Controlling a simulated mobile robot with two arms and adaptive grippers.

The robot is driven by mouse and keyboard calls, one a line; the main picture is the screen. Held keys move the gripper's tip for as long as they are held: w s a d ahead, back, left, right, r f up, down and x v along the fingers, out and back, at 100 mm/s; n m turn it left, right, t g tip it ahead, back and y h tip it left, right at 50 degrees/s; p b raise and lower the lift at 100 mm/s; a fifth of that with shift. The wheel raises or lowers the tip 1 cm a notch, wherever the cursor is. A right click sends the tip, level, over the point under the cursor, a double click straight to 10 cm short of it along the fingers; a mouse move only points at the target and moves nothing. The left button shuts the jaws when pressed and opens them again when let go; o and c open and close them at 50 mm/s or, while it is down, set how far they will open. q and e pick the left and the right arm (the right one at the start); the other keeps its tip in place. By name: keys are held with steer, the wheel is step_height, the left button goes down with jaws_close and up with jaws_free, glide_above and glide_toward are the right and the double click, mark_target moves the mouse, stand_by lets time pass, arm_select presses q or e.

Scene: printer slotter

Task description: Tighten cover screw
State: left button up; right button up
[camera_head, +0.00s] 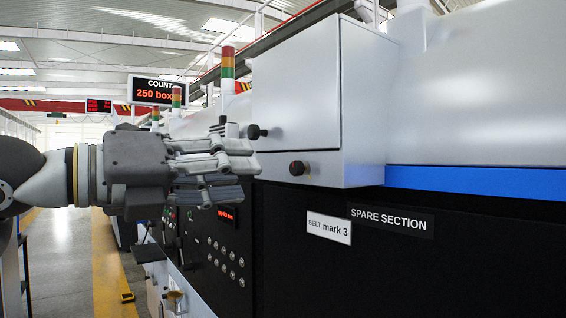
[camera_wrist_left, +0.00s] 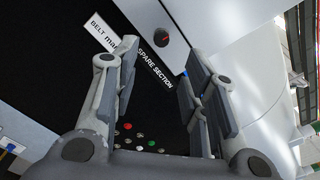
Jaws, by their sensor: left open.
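A grey-white cover box (camera_head: 297,90) is mounted on the machine's side. A dark round screw knob (camera_head: 298,168) sits on the strip below its door. In the left wrist view a dark knob with a red mark (camera_wrist_left: 162,37) shows beyond the fingertips, on the white panel. Another black knob (camera_head: 257,132) stands out at the door's lower left. My left gripper (camera_head: 247,168) comes in from the left, just left of the lower knob and apart from it. In the left wrist view its fingers (camera_wrist_left: 158,62) are spread, with nothing between them. My right gripper is out of view.
The black machine front carries a "BELT mark 3" label (camera_head: 329,228) and a "SPARE SECTION" label (camera_head: 391,220). A control panel with several buttons (camera_head: 228,258) lies below my left gripper. A blue stripe (camera_head: 475,182) runs to the right. The aisle floor (camera_head: 72,250) is open at left.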

mark_target(295, 170)
arm_select(q)
steer(key=p+x, duration=0.3)
steer(key=x, duration=0.4)
steer(key=shift+w+d+r, duration=0.15)
steer(key=shift+d+r, duration=0.05)
steer(key=shift+d, duration=0.1)
steer(key=shift+w+d+f+p, duration=0.15)
steer(key=shift+w+d+p, duration=0.2)
steer(key=shift+w+d, duration=0.1)
steer(key=shift+s, duration=0.1)
jaws_close()
